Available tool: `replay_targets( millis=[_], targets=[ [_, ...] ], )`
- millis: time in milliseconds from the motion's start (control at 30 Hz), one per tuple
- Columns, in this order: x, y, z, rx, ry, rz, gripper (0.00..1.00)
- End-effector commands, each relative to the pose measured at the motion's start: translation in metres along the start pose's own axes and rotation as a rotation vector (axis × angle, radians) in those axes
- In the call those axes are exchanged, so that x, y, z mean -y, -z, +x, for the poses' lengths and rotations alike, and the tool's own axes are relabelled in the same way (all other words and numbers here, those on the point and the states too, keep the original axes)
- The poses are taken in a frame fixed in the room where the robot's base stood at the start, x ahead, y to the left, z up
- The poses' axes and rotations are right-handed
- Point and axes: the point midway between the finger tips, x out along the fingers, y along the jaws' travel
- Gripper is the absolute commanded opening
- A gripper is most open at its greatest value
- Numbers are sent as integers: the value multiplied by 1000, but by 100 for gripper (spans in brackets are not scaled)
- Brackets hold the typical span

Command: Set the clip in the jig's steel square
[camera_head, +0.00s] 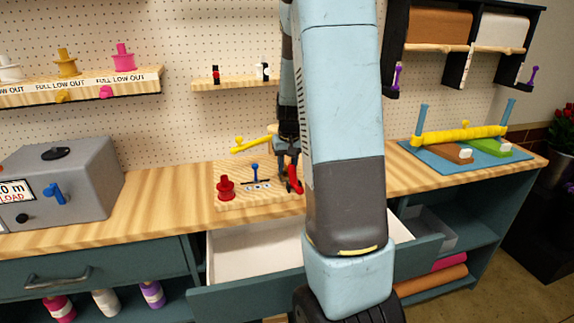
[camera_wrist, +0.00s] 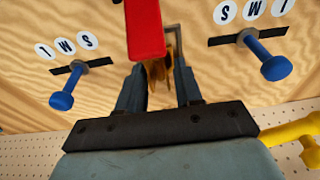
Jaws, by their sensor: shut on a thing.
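In the wrist view my gripper (camera_wrist: 160,82) points at the jig's wooden board (camera_wrist: 105,20). Its two dark fingers are shut on a small yellow-brown piece (camera_wrist: 158,72), which looks like the clip. A red bar (camera_wrist: 145,30) crosses in front and hides part of the clip. A thin grey steel edge (camera_wrist: 175,26), seemingly part of the steel square, shows just right of the bar, close to the clip. I cannot tell whether they touch. In the head view my gripper (camera_head: 288,150) is above the jig; my arm hides much of it.
The jig carries blue levers (camera_wrist: 64,99) (camera_wrist: 272,66), a red knob (camera_head: 226,188) and a yellow handle (camera_head: 254,143). A drawer (camera_head: 255,245) stands open below. A grey box (camera_head: 70,175) is left; a blue mat (camera_head: 412,152) with a yellow bar (camera_head: 460,134) is right.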

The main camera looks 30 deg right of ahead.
Motion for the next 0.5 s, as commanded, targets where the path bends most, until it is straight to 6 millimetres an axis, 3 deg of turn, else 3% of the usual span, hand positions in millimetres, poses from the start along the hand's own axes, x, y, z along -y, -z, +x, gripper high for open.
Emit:
replay_targets(
  millis=[500],
  targets=[
    [1, -2, 12, 1, 0, -2, 1]
  ],
)
